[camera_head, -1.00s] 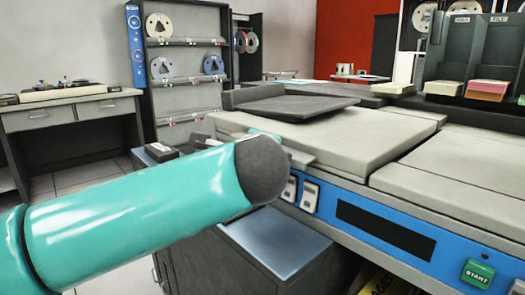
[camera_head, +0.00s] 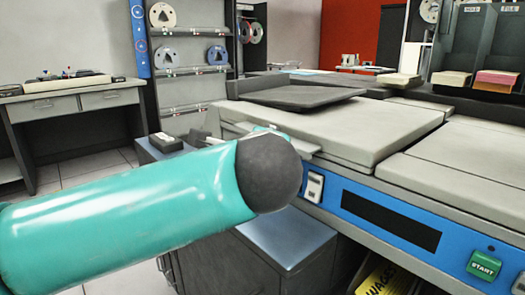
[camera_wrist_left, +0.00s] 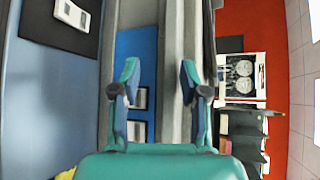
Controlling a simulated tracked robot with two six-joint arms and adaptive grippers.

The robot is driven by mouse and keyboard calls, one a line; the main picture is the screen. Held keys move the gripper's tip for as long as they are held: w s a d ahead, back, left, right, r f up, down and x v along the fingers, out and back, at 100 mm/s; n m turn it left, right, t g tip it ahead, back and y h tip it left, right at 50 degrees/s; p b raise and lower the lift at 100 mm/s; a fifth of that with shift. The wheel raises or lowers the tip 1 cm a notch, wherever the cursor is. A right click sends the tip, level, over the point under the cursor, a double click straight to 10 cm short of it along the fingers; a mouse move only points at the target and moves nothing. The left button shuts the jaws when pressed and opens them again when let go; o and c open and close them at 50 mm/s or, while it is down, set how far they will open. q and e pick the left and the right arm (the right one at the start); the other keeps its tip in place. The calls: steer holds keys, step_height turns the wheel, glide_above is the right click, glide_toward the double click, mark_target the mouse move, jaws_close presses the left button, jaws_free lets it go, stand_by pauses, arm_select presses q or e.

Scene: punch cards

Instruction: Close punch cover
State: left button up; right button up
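The punch machine (camera_head: 390,215) has a blue front panel, a black window and a green START button. On top is a wide light-grey cover panel (camera_head: 345,128). I cannot tell for sure whether it is fully down. My left gripper shows in the left wrist view (camera_wrist_left: 158,85) with its two teal fingers apart and nothing seen held between them. The grey edge (camera_wrist_left: 172,50) of the machine top and the blue panel lie beyond the fingers. In the head view my teal arm hides most of this gripper near the cover's left corner. My right gripper is not in view.
A black tilted plate (camera_head: 300,97) lies at the back of the machine top. A second grey panel (camera_head: 460,170) adjoins on the right. A low grey cabinet (camera_head: 275,240) stands below the arm. A desk (camera_head: 80,100) and reel shelves (camera_head: 190,90) stand behind.

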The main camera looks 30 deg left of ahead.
arm_select(q)
steer(key=v, duration=0.8)
steer(key=shift+s, duration=0.25)
steer(key=shift+a+r, duration=0.1)
steer(key=shift+r, duration=0.05)
